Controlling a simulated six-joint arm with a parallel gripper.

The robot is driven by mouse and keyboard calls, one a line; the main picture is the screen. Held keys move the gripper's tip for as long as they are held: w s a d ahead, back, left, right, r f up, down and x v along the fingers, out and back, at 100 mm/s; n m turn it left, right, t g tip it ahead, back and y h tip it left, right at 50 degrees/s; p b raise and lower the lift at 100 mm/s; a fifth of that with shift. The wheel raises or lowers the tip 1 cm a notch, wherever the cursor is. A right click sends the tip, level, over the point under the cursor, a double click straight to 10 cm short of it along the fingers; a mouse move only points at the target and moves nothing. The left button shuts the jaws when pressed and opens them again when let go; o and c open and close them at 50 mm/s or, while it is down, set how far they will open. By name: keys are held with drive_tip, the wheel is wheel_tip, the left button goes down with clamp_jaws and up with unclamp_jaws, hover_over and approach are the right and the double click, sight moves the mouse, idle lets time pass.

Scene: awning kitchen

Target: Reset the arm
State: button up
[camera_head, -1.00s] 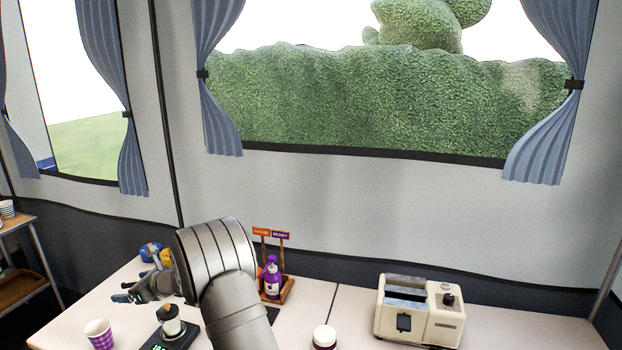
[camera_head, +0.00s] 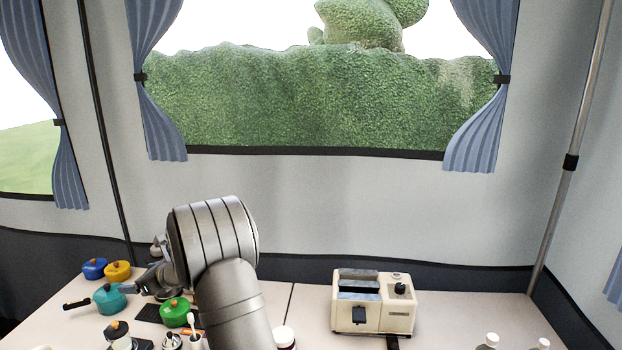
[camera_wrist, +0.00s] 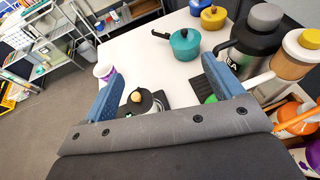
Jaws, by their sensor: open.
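My gripper (camera_wrist: 158,92) is open and empty in the wrist view, its two blue fingers spread wide above the table. In the head view my arm rises from the bottom centre and bends left, with the gripper (camera_head: 152,280) partly hidden behind the wrist, over the left part of the table (camera_head: 265,292). Between and beyond the fingers in the wrist view are a small dark jar with a round knob (camera_wrist: 137,97) and a teal pot (camera_wrist: 184,43). Nothing is held.
Blue (camera_head: 94,268), yellow (camera_head: 118,271) and green (camera_head: 175,311) pots stand around the gripper. A tall dark flask (camera_wrist: 250,45) is near the right finger. A cream toaster (camera_head: 372,303) stands at right.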

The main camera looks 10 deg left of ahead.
drive_tip(key=w+d+m+t, duration=0.1)
drive_tip(key=w+d, duration=0.2)
drive_tip(key=d, duration=0.5)
drive_tip(key=w+d+m+t+h, duration=0.1)
drive_tip(key=w+d+m+t, duration=0.1)
drive_tip(key=d, duration=0.7)
drive_tip(key=shift+w+d, duration=0.25)
drive_tip(key=shift+w, duration=0.65)
drive_tip(key=s+a+n+g, duration=0.1)
drive_tip(key=s+a, duration=0.1)
drive_tip(key=a, duration=0.4)
drive_tip(key=s+a+n+g, duration=0.1)
drive_tip(key=s+a, duration=0.2)
drive_tip(key=a, duration=0.4)
drive_tip(key=s+a+n+g+y, duration=0.1)
drive_tip(key=s+a, duration=0.2)
drive_tip(key=a, duration=0.3)
drive_tip(key=shift+a, duration=0.25)
drive_tip(key=shift+d, duration=0.1)
